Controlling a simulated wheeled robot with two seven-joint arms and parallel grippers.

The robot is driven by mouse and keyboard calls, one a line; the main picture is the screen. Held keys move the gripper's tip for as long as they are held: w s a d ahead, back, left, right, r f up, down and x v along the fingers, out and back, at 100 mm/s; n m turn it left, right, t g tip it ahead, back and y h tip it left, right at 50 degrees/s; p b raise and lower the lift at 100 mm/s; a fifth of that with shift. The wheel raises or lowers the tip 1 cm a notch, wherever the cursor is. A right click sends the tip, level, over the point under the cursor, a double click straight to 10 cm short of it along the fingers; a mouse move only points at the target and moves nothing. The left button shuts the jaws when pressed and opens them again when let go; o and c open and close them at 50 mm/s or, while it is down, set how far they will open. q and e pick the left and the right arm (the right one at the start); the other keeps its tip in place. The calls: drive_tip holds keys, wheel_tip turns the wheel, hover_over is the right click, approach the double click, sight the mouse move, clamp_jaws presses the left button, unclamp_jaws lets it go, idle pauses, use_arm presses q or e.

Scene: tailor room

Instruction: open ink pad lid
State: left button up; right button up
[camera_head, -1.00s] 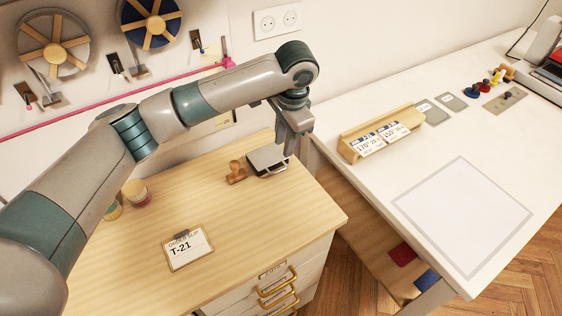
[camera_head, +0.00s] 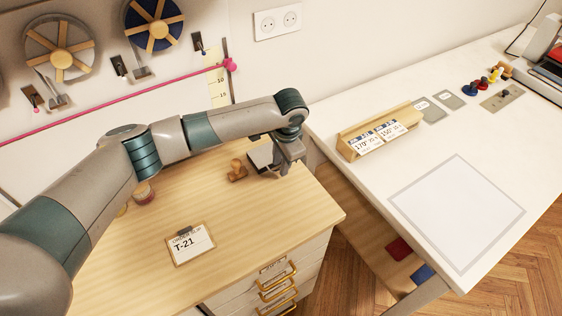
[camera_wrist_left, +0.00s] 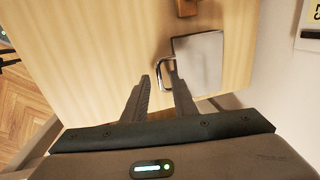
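The ink pad (camera_head: 259,156) is a small box with a grey lid on the wooden cabinet top, partly hidden behind my left gripper in the head view. In the left wrist view its pale metallic lid (camera_wrist_left: 198,60) looks closed, with a wire loop handle (camera_wrist_left: 161,74) on its left edge. My left gripper (camera_head: 281,172) is low beside the pad's right side. In the left wrist view the left gripper (camera_wrist_left: 159,84) has its two fingers apart, with the loop near and between the fingertips. Contact with the loop cannot be told. My right gripper is not in view.
A wooden stamp (camera_head: 237,171) stands just left of the pad. A clipboard order slip (camera_head: 190,244) lies at the front of the cabinet top. A white table (camera_head: 400,165) with a wooden card holder (camera_head: 362,128) stands to the right, past a gap.

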use_arm(q)
clamp_jaws()
idle(1.4)
